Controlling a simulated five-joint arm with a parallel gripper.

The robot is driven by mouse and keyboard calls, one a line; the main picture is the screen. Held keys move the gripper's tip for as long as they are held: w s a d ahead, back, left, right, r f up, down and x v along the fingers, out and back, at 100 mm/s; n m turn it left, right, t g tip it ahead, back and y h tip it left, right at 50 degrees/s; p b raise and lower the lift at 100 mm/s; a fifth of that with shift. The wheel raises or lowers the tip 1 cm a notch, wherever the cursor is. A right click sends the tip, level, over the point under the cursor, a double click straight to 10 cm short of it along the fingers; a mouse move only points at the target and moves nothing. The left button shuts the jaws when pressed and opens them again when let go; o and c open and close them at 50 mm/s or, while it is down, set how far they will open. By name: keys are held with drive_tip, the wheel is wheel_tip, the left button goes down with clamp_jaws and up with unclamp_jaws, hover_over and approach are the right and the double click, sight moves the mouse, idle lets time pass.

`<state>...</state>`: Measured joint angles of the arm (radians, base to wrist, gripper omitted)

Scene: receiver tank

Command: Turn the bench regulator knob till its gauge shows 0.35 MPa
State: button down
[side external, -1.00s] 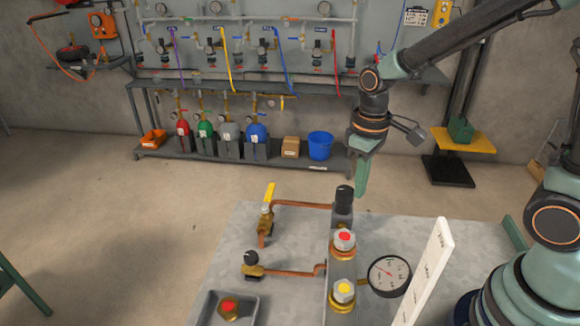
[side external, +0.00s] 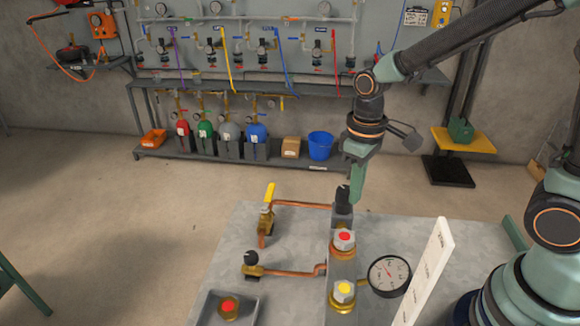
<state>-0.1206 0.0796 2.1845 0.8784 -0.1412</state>
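The black knob (side external: 342,199) stands upright on the far end of the grey metal block on the bench. My gripper (side external: 356,185) points down at the knob's right side. One green finger shows close beside the knob; I cannot tell whether it touches. The other finger is not clearly visible, so the opening between them cannot be judged. The round gauge (side external: 389,276) with a black rim and white face sits right of the block. Its red needle points to the upper left; the numbers are too small to read.
Two hex caps, one red-topped (side external: 344,240) and one yellow-topped (side external: 343,291), stand on the block in front of the knob. A yellow-handled valve (side external: 268,208) and a black-knobbed valve (side external: 251,264) are to the left. A white labelled plate (side external: 428,270) stands right of the gauge.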

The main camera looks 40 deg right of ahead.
drive_tip(key=shift+w+a, duration=0.15)
drive_tip(key=shift+a, duration=0.05)
idle(0.3)
wheel_tip(320, 180, up, 6)
drive_tip(key=s, duration=0.1)
idle(0.8)
wheel_tip(320, 180, down, 6)
drive_tip(key=w+d, duration=0.1)
drive_tip(key=d, duration=0.1)
drive_tip(key=shift+d, duration=0.35)
idle(0.5)
